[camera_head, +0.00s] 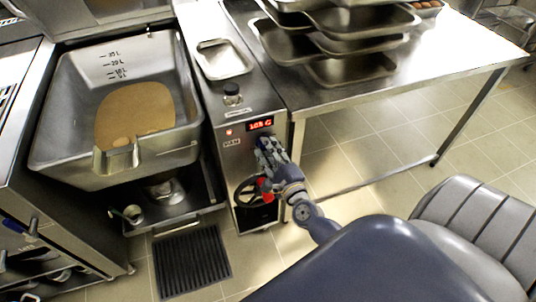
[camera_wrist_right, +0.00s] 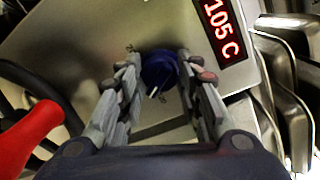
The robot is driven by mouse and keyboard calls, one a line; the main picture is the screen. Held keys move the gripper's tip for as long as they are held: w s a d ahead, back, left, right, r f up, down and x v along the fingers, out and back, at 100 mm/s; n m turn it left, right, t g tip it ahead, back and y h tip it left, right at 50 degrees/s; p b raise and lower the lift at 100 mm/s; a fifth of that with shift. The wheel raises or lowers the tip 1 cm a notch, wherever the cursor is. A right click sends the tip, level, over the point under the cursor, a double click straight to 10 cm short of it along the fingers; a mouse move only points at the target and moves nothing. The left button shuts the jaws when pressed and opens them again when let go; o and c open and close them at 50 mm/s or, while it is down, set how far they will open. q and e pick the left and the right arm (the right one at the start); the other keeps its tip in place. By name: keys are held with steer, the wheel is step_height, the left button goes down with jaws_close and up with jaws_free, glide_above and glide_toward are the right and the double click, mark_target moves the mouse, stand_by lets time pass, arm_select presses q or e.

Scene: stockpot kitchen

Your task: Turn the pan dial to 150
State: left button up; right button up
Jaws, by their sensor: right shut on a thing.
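The pan dial (camera_wrist_right: 158,72) is a dark blue round knob with a white pointer mark on the steel control panel. In the right wrist view it sits between the two fingertips of my right gripper (camera_wrist_right: 163,80), which is shut on it. In the head view my right gripper (camera_head: 268,148) is at the panel front and hides most of the dial. The red display (camera_wrist_right: 221,28) above the dial reads 105 C in the wrist view; it also shows in the head view (camera_head: 260,124). My left gripper is not in view.
A black handwheel with a red handle (camera_head: 265,187) is just below the gripper; the red handle (camera_wrist_right: 32,130) is close at left in the wrist view. A large steel tilting pan (camera_head: 72,140) stands left. Stacked steel trays (camera_head: 350,70) sit on the table at right.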

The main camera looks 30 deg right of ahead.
steer(key=shift+d+m+b, duration=0.1)
steer(key=shift+m+b, duration=0.65)
steer(key=shift+m, duration=0.75)
steer(key=o, duration=1.1)
steer(key=shift+c, duration=0.2)
steer(key=shift+s, duration=0.1)
steer(key=s+a, duration=0.2)
steer(key=s, duration=0.9)
steer(key=shift+s+r, duration=0.15)
steer(key=shift+s, duration=0.2)
